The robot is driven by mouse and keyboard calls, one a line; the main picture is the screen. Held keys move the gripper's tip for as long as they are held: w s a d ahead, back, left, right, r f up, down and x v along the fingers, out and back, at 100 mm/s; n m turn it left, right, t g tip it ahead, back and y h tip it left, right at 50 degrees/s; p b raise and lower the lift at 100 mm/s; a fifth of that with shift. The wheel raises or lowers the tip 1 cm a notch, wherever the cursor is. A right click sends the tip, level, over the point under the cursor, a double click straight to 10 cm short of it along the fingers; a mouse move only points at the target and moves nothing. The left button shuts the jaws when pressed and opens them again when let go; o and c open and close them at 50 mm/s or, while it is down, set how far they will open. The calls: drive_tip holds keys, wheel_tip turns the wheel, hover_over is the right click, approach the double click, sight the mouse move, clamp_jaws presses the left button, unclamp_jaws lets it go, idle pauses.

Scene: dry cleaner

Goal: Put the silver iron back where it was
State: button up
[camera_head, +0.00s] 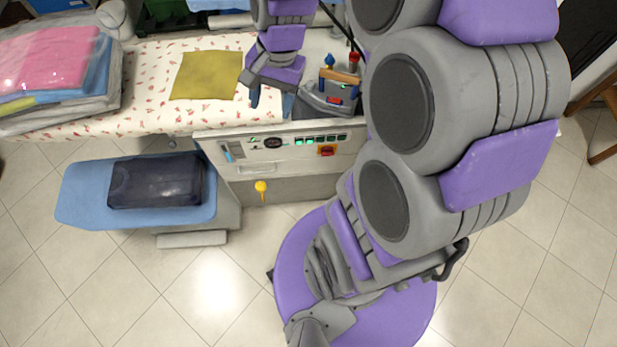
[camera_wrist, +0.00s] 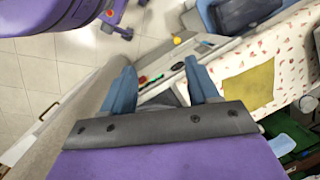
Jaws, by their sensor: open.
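The silver iron (camera_head: 322,103) shows in the head view at the right end of the ironing station, with a wooden handle and a red part on its body. It rests on the station's top just behind the control panel. My gripper (camera_head: 270,101) is just left of the iron, pointing down, with blue fingers apart and nothing seen between them. In the wrist view the open fingers of my gripper (camera_wrist: 162,85) are spread over the station's edge. The iron cannot be made out clearly there, and my arm covers the area right of it in the head view.
The ironing board (camera_head: 150,62) has a floral cover with a yellow cloth (camera_head: 207,75) on it. Bagged folded clothes (camera_head: 55,65) lie at its left. A control panel (camera_head: 280,145) faces front. A blue shelf (camera_head: 85,190) holds a dark folded garment (camera_head: 156,180).

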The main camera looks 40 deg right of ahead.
drive_tip(key=s+a+n+g+h, duration=0.1)
drive_tip(key=s+a+n, duration=0.3)
drive_tip(key=s+n, duration=0.6)
drive_tip(key=s+h, duration=0.1)
drive_tip(key=s, duration=0.8)
drive_tip(key=shift+r+g+h, duration=0.3)
drive_tip(key=shift+r, duration=0.1)
drive_tip(key=shift+f, duration=0.1)
